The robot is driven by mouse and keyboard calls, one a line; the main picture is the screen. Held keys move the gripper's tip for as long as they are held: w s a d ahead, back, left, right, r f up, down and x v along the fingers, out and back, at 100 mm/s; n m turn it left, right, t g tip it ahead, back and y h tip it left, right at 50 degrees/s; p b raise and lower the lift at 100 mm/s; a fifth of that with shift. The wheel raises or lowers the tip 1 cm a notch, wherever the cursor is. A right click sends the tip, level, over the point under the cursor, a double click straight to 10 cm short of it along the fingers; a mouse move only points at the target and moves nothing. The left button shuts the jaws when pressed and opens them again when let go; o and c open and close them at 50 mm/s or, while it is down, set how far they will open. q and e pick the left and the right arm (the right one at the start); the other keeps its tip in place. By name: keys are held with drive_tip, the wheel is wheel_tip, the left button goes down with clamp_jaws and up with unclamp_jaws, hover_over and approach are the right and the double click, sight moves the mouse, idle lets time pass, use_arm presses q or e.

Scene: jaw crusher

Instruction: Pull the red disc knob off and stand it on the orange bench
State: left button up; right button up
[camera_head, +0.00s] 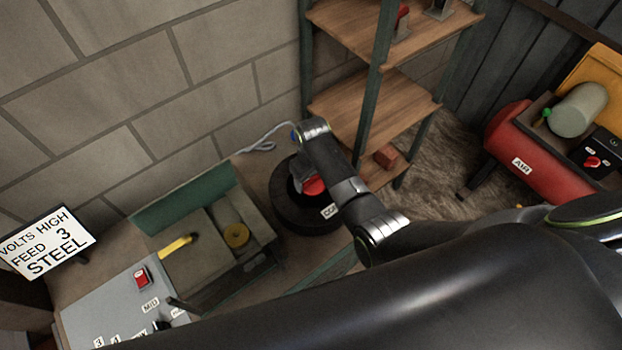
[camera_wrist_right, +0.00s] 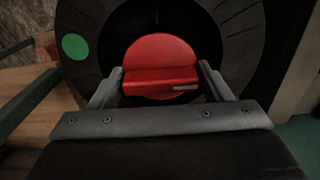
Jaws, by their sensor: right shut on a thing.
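The red disc knob (camera_wrist_right: 160,60) has a raised bar across its face. In the right wrist view it sits between the two fingers of my right gripper (camera_wrist_right: 160,84), which is shut on it. Behind it is a dark round housing (camera_wrist_right: 245,40) with a green dot on its rim. In the head view the housing (camera_head: 292,217) stands on the worktop, and part of the red knob (camera_head: 315,187) shows beside my right gripper (camera_head: 307,181). I cannot tell whether the knob is still seated. My left gripper is not in view. I cannot make out an orange bench.
Left of the housing are an open box (camera_head: 185,203) with a yellow-handled tool, a control panel (camera_head: 110,305) and a sign (camera_head: 45,240). A wooden shelf rack (camera_head: 400,95) stands behind. A red air tank (camera_head: 540,165) stands at right.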

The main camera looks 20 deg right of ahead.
drive_tip(key=shift+r, duration=3)
